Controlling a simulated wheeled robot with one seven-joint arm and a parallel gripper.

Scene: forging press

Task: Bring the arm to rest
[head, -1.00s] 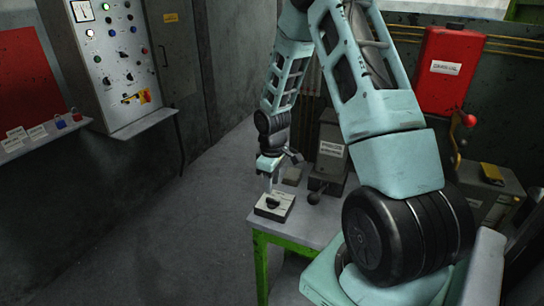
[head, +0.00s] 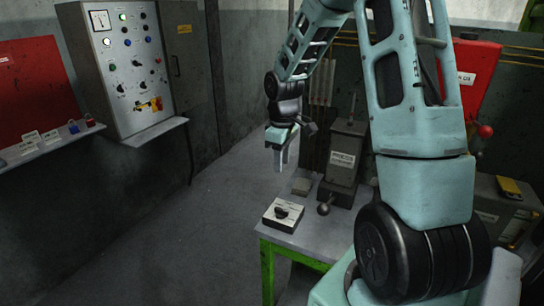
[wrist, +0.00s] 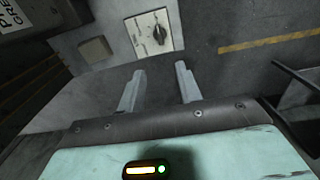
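My gripper (head: 281,158) hangs in the air above and behind the small table, fingers pointing down. In the wrist view my gripper (wrist: 160,82) shows two fingers apart with nothing between them, so it is open and empty. A white switch box with a black knob (head: 283,214) sits on the front left corner of the grey table top (head: 310,233). The wrist view also shows the switch box (wrist: 149,35) beyond the fingertips, apart from them. My arm is bent, its upper part rising out of the top of the head view.
A dark press unit (head: 343,160) with a lever and ball knob stands on the table. A control panel (head: 130,65) hangs on the left wall above a ledge. A red box (head: 480,60) is on the right wall. The floor (head: 190,240) at left is clear.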

